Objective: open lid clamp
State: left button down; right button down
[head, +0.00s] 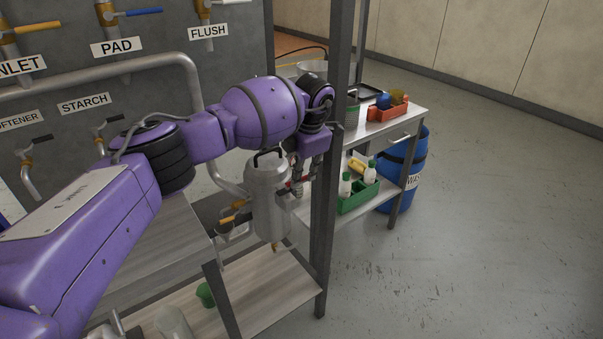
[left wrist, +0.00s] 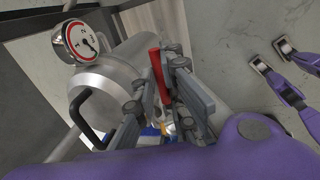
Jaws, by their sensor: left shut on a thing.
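A grey metal pot (head: 267,205) with a domed lid and a black top handle stands upright by the dark post. In the left wrist view the pot (left wrist: 130,65) shows tilted, with its black handle (left wrist: 85,115). The lid clamp's red lever (left wrist: 157,72) runs along the pot's side; a bit of the red lever (head: 298,182) also shows in the head view. My left gripper (head: 297,187) is at the pot's right side. In the left wrist view the left gripper (left wrist: 164,72) is shut on the red lever, which lies between its fingers. The right gripper is not visible.
A dark post (head: 331,180) stands close to the right of my left gripper. A round gauge (left wrist: 83,42) sits beside the pot. Behind the post are a side table (head: 408,118), a green caddy (head: 358,198) with bottles and a blue barrel (head: 403,180). Floor at right is clear.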

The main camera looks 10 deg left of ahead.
pick_arm(q)
jog(key=shift+w+a+r, duration=0.1)
jog(key=shift+w+r, duration=0.1)
jog(key=shift+r, duration=0.1)
jog(key=c, duration=1.8)
grip_release()
jog(key=shift+c, duration=0.2)
jog(key=shift+f, duration=0.2)
jog(key=shift+s, duration=0.1)
notch_tip(320, 180, up, 12)
jog(key=s+d, duration=0.1)
jog(key=shift+s+d, duration=0.3)
jog(key=shift+f, duration=0.1)
